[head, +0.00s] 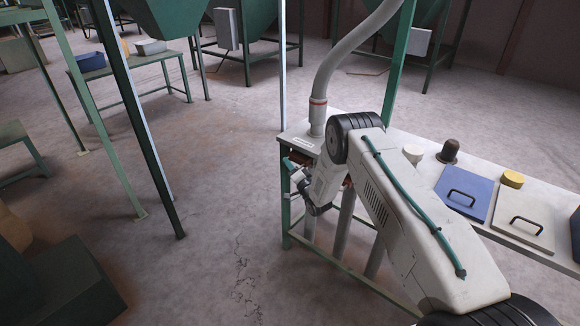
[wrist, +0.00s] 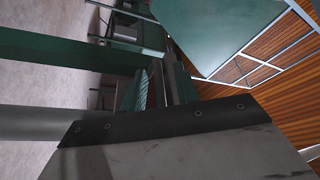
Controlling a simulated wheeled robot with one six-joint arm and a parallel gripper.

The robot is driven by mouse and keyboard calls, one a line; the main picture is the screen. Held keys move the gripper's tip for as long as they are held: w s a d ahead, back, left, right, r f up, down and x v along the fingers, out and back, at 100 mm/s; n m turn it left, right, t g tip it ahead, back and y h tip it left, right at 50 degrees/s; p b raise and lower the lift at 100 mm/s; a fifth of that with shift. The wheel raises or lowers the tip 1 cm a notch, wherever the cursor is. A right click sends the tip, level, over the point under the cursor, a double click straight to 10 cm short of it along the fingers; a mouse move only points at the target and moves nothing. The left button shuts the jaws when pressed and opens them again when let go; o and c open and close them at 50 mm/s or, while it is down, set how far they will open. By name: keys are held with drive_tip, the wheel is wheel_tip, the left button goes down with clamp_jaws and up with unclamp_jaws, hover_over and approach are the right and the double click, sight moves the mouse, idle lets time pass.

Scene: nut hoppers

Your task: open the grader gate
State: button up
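My arm reaches across the head view to the left end of the long bench, where a label plate (head: 303,142) sits on the top's edge. My gripper (head: 290,165) is low beside that end, small and partly hidden by my wrist. In the wrist view, two ridged green fingers of my gripper (wrist: 157,88) stand apart with a narrow gap. I see nothing held between them. A grey plate with a dark bolted strip fills the bottom of that view, covering the finger bases. I cannot clearly pick out the grader gate in either view.
A grey pipe (head: 335,66) rises from the bench (head: 397,148) near a green post (head: 397,65). A blue lid (head: 464,193), a pale lid (head: 524,220) and a yellow block (head: 512,179) lie to the right. The floor left of the bench is mostly clear, with green posts beyond.

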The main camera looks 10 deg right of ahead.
clamp_jaws()
drive_tip(key=s+a, duration=0.4)
drive_tip(key=a, duration=0.1)
drive_tip(key=shift+a, duration=0.15)
unclamp_jaws()
drive_tip(key=v, duration=0.7)
drive_tip(key=shift+s, duration=0.4)
drive_tip(key=shift+f, duration=0.1)
